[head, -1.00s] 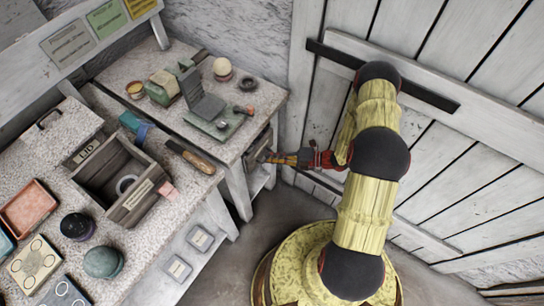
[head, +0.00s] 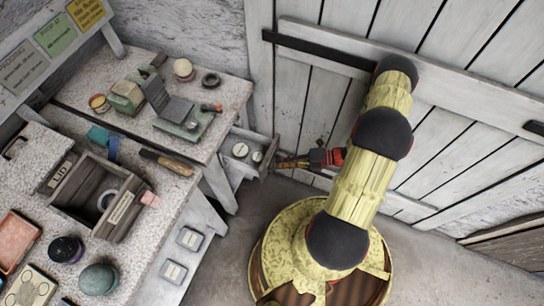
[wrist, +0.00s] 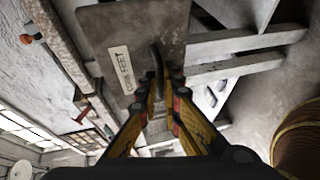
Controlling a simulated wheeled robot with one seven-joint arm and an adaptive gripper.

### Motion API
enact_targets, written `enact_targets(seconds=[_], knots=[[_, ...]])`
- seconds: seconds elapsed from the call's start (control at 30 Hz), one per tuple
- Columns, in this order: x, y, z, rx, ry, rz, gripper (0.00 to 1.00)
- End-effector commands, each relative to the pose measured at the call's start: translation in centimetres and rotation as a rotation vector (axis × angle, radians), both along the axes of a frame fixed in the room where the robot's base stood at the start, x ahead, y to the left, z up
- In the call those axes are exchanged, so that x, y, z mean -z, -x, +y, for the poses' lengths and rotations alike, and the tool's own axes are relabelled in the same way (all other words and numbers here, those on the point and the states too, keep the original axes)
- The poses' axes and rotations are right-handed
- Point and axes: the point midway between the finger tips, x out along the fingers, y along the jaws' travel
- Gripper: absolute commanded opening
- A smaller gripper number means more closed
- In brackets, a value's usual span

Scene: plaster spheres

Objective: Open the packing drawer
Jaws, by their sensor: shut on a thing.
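The drawer (head: 264,143) under the far end of the bench stands pulled out, with a few round pale pieces (head: 240,150) showing inside. In the wrist view its grey front (wrist: 125,30) carries a pale label (wrist: 121,70) that seems to read "CORK FEET". My gripper (head: 278,164) is at the drawer front. In the wrist view its fingers (wrist: 160,80) are closed around the dark curved handle (wrist: 155,54). The fingertips partly hide the handle's lower end.
A plank door (head: 460,140) is behind my arm. Grey floor (head: 225,245) lies open in front of the bench.

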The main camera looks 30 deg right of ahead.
Motion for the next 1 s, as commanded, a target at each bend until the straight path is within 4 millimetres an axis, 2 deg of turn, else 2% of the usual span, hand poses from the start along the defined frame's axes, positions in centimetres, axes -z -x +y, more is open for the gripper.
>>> enact_targets(seconds=[0.2, 0.53, 0.57, 0.8, 0.9, 1.0], knots=[[0.06, 0.96, -0.68, 0.000, 0.000, 0.001, 0.00], [0.08, 1.01, -0.71, 0.000, 0.000, 0.002, 0.00], [0.08, 1.01, -0.71, 0.000, 0.000, 0.002, 0.07], [0.04, 0.99, -0.70, 0.000, -0.001, 0.001, 0.21], [0.03, 0.99, -0.71, 0.000, -0.001, 0.001, 0.26], [0.02, 0.99, -0.71, 0.000, 0.000, 0.000, 0.26]])
